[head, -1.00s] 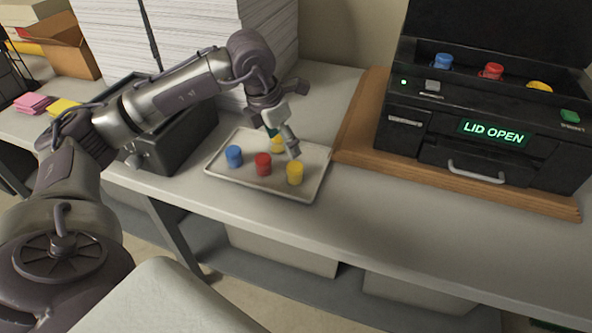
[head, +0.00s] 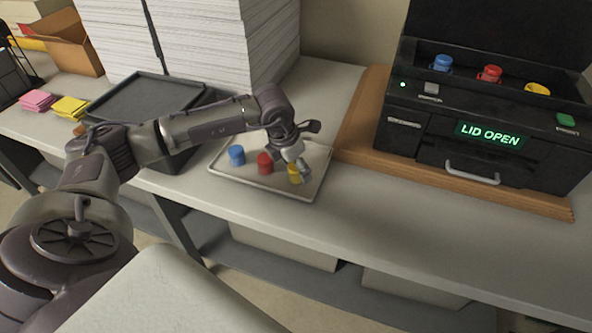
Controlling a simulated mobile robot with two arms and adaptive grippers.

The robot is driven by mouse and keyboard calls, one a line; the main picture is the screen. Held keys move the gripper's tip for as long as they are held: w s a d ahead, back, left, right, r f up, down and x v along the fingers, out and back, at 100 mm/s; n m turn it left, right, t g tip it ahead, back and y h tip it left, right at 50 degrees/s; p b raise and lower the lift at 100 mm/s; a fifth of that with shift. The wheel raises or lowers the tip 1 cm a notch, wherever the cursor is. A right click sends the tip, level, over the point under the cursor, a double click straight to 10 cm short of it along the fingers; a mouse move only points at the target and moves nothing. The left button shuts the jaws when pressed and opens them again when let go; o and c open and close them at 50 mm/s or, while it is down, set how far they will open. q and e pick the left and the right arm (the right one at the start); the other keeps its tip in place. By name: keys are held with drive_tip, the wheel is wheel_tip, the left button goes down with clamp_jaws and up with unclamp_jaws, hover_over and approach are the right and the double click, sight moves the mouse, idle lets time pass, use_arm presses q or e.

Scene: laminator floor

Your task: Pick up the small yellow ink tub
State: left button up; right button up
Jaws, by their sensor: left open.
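A shallow tray (head: 232,174) on the bench holds small ink tubs. A blue tub (head: 237,153) stands at the left and a red tub (head: 265,162) in the middle. A yellow tub (head: 293,176) stands at the front right, partly hidden by my left gripper (head: 300,170). My left gripper is open and points down at this yellow tub, with its fingers close around or beside it; contact is unclear. The back of the tray is hidden behind the gripper and wrist. My right gripper is not in view.
A black machine (head: 430,152) reading "LID OPEN" stands right on a wooden board (head: 365,142), with blue, red and yellow tubs in its top. A black box (head: 150,95) and paper stacks (head: 190,40) stand left and behind. The front right bench is clear.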

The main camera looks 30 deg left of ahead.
use_arm(q)
drive_tip(key=shift+c, duration=0.3)
drive_tip(key=c, duration=1.2)
drive_tip(key=shift+r, duration=0.15)
